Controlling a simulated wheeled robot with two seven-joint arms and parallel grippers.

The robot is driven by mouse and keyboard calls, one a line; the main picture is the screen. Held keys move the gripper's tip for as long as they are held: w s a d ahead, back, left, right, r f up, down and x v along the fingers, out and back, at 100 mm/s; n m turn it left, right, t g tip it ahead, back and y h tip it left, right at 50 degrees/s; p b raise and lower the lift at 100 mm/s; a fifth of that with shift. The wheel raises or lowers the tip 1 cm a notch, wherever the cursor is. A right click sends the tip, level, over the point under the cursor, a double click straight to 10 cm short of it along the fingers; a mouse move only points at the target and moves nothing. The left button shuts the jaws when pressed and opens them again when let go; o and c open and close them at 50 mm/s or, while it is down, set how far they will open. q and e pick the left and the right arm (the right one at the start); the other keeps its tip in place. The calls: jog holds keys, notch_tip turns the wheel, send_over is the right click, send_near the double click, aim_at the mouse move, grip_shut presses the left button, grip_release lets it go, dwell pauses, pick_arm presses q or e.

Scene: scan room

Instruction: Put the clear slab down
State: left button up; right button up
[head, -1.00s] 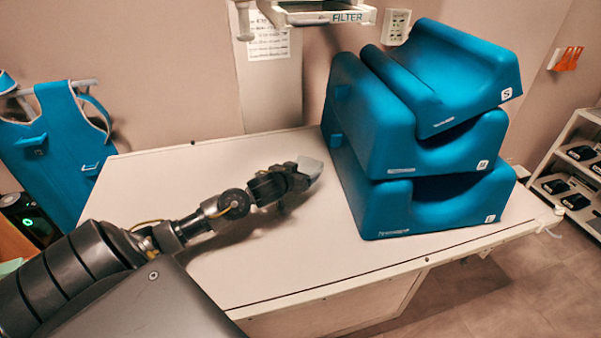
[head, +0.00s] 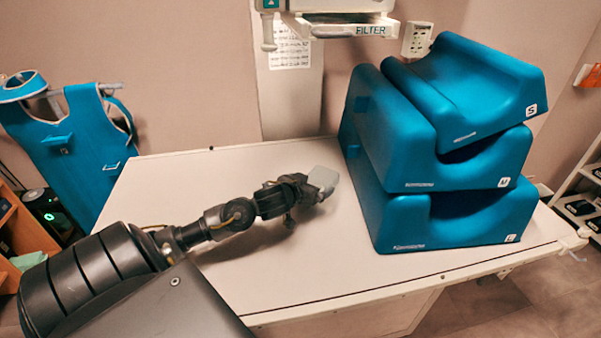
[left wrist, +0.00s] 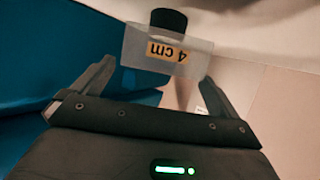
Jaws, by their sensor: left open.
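The clear slab (head: 323,177) is a small pale see-through block at the tip of my left gripper (head: 314,190), over the white table left of the blue cushions. In the left wrist view the slab (left wrist: 140,52) carries an orange "4 cm" label. It lies between and just beyond the spread fingertips of my left gripper (left wrist: 157,76). The fingers are open. I cannot tell whether either finger touches the slab, or whether it rests fully on the table. A black round part shows behind it in the wrist view. My right gripper is not in view.
The white table (head: 270,265) is bare in front of and behind the arm. Several stacked blue cushions (head: 440,160) stand close right of the slab. A filter tray (head: 345,27) hangs above the back edge. A blue apron (head: 80,145) hangs at the left.

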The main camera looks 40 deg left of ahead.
pick_arm(q)
jog(key=v, duration=0.8)
jog(key=shift+s, duration=0.25)
jog(key=shift+d, duration=0.1)
